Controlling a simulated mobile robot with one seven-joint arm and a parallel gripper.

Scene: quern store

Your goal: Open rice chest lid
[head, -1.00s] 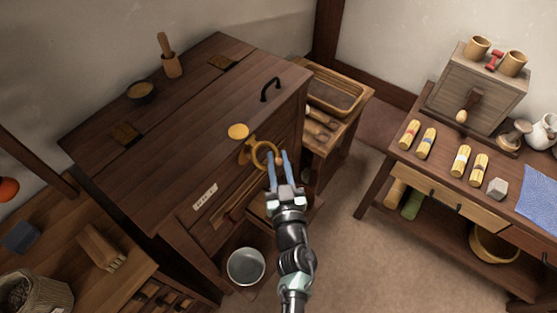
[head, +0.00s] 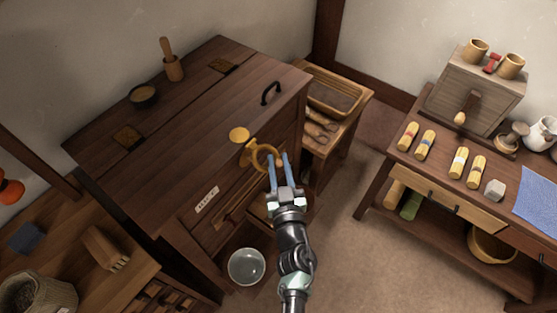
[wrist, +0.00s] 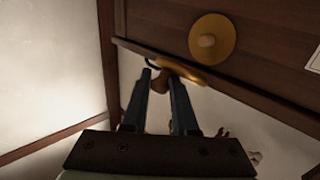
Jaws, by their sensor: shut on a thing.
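The rice chest (head: 175,120) is a large dark wooden chest, and its sloping lid looks down. A black bar handle (head: 271,92) sits near the lid's right edge. At the front edge are a gold disc (head: 239,134) and a gold ring (head: 257,153) with a small brown knob on its right. My gripper (head: 278,160) is at this ring, its two blue-grey fingers shut on the brown knob (wrist: 160,81). In the wrist view, the gold disc (wrist: 224,34) shows above right of the fingers. How the ring joins the chest is partly hidden.
Open floor (head: 375,265) lies before the right-hand table.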

